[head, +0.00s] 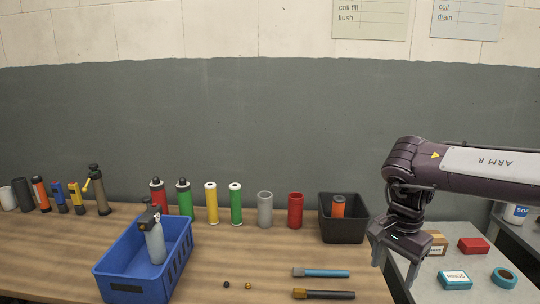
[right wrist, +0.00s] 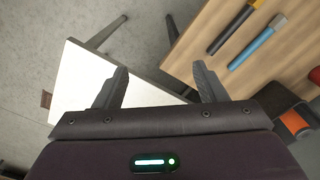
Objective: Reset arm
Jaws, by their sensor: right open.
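My right gripper (head: 395,262) hangs from the arm that comes in from the right in the head view. It points down beside the right end of the wooden table, near the black bin. In the right wrist view its two fingers (right wrist: 162,92) are spread apart with nothing between them. Below it are the floor, a pale side table (right wrist: 85,85) and the corner of the wooden table (right wrist: 290,50). My left gripper does not show in either view.
On the wooden table stand a blue basket (head: 125,285) with a grey bottle, a black bin (head: 342,231) with an orange-banded cylinder, several coloured cylinders, and two brushes (head: 322,272). Small boxes and a teal tape roll (head: 504,278) lie on the grey side table (head: 440,290).

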